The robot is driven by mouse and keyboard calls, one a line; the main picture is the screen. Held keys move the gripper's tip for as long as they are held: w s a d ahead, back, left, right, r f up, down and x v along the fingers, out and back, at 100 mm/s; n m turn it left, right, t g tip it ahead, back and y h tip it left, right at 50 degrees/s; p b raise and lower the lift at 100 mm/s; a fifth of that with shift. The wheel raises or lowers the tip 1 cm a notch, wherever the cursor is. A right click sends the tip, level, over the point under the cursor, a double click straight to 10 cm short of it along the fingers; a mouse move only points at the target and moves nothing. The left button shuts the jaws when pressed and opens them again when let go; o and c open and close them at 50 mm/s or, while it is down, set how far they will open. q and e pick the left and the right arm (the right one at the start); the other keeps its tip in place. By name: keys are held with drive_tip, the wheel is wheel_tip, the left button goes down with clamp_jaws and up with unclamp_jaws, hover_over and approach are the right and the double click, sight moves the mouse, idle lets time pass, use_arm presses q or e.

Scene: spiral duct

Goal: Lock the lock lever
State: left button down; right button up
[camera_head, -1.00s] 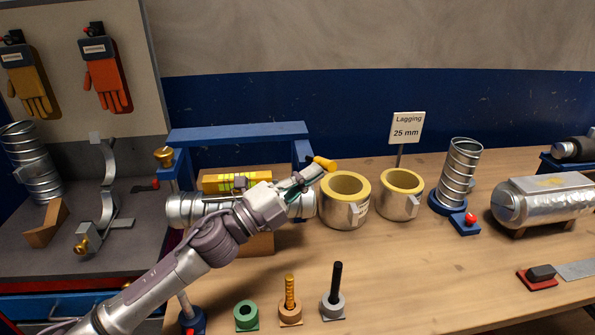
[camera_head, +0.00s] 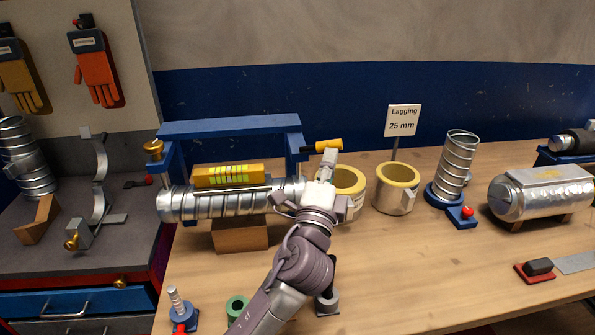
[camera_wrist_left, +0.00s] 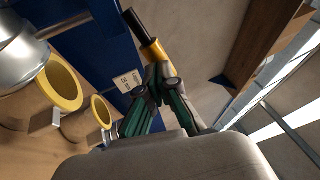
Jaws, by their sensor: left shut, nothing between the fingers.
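The lock lever (camera_head: 328,146) has a yellow grip on a dark shaft and sticks out to the right from the right post of the blue frame, nearly level. It also shows in the left wrist view (camera_wrist_left: 140,27). My left gripper (camera_head: 328,160) is shut and empty just in front of and below the yellow grip. In the left wrist view its dark green fingers (camera_wrist_left: 156,78) come together at the near end of the grip; I cannot tell whether they touch it. My right gripper is not in view.
The blue frame (camera_head: 230,127) stands over a silver spiral duct (camera_head: 225,203) with a yellow level (camera_head: 228,175) on top. Yellow-rimmed lagging cups (camera_head: 397,190) stand to the right. A black-topped post stands behind my forearm. The table's front right is mostly clear.

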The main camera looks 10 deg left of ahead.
use_arm(q)
drive_tip(key=shift+w, duration=0.15)
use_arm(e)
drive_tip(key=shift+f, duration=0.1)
use_arm(q)
drive_tip(key=shift+d+r, duration=0.1)
drive_tip(key=shift+r, duration=0.2)
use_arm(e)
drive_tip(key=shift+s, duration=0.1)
